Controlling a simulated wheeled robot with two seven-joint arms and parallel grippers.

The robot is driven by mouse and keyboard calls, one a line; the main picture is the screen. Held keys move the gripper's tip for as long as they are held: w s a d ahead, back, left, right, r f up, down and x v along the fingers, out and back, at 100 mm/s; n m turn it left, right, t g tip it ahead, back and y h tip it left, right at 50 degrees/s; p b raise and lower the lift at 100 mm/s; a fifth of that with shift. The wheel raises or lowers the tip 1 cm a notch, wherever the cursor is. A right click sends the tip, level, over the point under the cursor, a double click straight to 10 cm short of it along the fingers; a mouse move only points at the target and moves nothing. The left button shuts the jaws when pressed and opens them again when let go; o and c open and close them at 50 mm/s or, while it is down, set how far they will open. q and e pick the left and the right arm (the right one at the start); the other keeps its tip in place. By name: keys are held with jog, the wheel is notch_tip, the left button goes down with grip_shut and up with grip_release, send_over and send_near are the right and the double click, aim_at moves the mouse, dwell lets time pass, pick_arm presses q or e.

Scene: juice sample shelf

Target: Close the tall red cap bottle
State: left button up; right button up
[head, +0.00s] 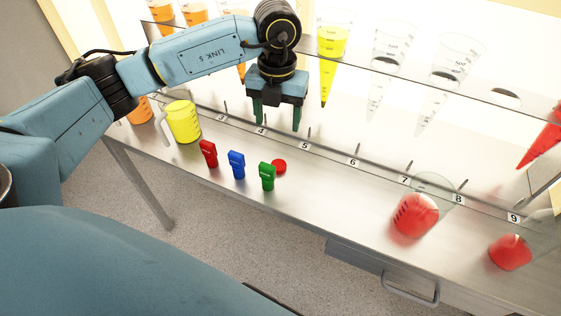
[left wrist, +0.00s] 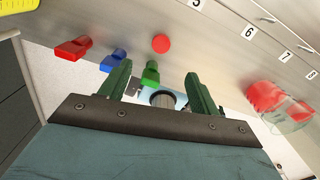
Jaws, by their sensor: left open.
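A flat red disc that looks like a cap (head: 279,166) lies on the metal counter; it also shows in the left wrist view (left wrist: 161,43). I cannot pick out a tall red cap bottle. My left gripper (head: 277,122) is open and empty, fingers pointing down, above the counter behind the disc in the head view. In the left wrist view a small green piece (left wrist: 151,73) shows between the fingers (left wrist: 157,70), which do not hold it. My right gripper is not in view.
Small red (head: 208,153) and blue (head: 236,164) pieces stand left of the green one. A yellow jug (head: 183,122) stands at left. Clear vessels with red contents (head: 413,216) (head: 510,253) stand at right. A transparent shelf (head: 355,65) above holds cone-shaped tubes.

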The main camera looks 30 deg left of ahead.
pick_arm(q)
jog(key=b, duration=0.2)
send_over(278, 165)
jog(key=f, duration=0.8)
jog(key=shift+w+a, duration=0.2)
jog(key=shift+w, duration=0.2)
jog(key=shift+f, duration=0.1)
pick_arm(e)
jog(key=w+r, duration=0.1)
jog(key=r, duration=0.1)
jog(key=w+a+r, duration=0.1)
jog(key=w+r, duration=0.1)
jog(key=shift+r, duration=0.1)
pick_arm(q)
jog(key=shift+f, duration=0.15)
jog(key=f, duration=0.1)
jog(key=f+b, duration=0.1)
jog(key=f, duration=0.2)
jog(key=shift+s+d, duration=0.2)
jog(key=shift+s, duration=0.15)
jog(key=shift+f+b, duration=0.3)
jog(key=shift+f, duration=0.2)
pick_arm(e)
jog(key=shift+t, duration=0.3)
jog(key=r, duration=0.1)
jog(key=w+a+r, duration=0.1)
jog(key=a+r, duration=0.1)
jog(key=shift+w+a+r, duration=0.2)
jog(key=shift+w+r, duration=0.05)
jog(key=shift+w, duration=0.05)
